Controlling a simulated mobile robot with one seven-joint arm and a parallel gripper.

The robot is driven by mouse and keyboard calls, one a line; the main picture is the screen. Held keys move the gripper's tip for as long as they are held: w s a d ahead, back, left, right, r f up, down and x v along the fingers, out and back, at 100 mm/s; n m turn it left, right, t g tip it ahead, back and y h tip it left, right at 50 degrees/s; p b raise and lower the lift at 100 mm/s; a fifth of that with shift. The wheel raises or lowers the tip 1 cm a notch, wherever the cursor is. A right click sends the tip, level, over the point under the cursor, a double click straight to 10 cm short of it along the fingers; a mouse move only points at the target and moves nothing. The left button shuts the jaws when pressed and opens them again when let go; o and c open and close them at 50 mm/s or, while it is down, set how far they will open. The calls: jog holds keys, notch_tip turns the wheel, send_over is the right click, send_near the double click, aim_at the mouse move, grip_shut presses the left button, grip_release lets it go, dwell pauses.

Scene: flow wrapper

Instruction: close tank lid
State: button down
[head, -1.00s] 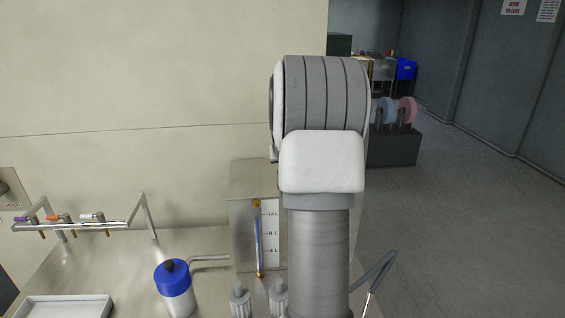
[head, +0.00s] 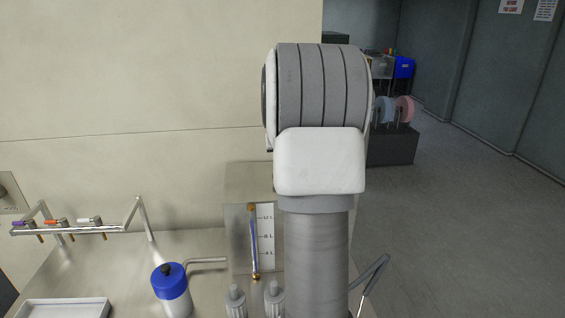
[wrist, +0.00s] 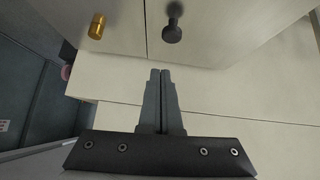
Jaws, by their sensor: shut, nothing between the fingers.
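The steel tank (head: 237,212) stands on the bench, with a level gauge on its front; my arm hides its right part. In the wrist view, a black knob (wrist: 172,32) stands on the tank's pale lid (wrist: 225,25). A thin seam parts the lid from a panel with a brass fitting (wrist: 97,26). The lid looks flat and level with that panel. My gripper (wrist: 160,70) is shut and empty, its fingertips just below the knob in the picture and apart from it. The head view does not show the gripper, which is behind my arm.
A blue-capped bottle (head: 170,284), a white tray (head: 64,308) and a valve rack (head: 72,230) are on the bench at left. Grey fittings (head: 236,300) stand before the tank. The wall is close behind; the floor at right is open.

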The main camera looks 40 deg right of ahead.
jog(key=v, duration=0.8)
jog(key=shift+s+r+b, duration=0.15)
jog(key=shift+s+b, duration=0.2)
jog(key=shift+b, duration=0.1)
jog(key=w+a+f+n+y+b, duration=0.1)
jog(key=a+f+n+y, duration=0.15)
jog(key=a, duration=1.25)
jog(key=w+a+f+n+y+b, duration=0.1)
jog(key=w+a+n+y+b, duration=0.15)
jog(key=a, duration=1.25)
jog(key=s+a+n+p, duration=0.1)
jog(key=s+a, duration=0.2)
jog(key=s, duration=0.9)
jog(key=s+a+n+g+p, duration=0.1)
jog(key=s+a, duration=0.3)
jog(key=s, duration=0.8)
jog(key=shift+a+y+p, duration=0.3)
jog(key=shift+a+p, duration=0.05)
jog(key=shift+p, duration=0.45)
jog(key=shift+f, duration=0.1)
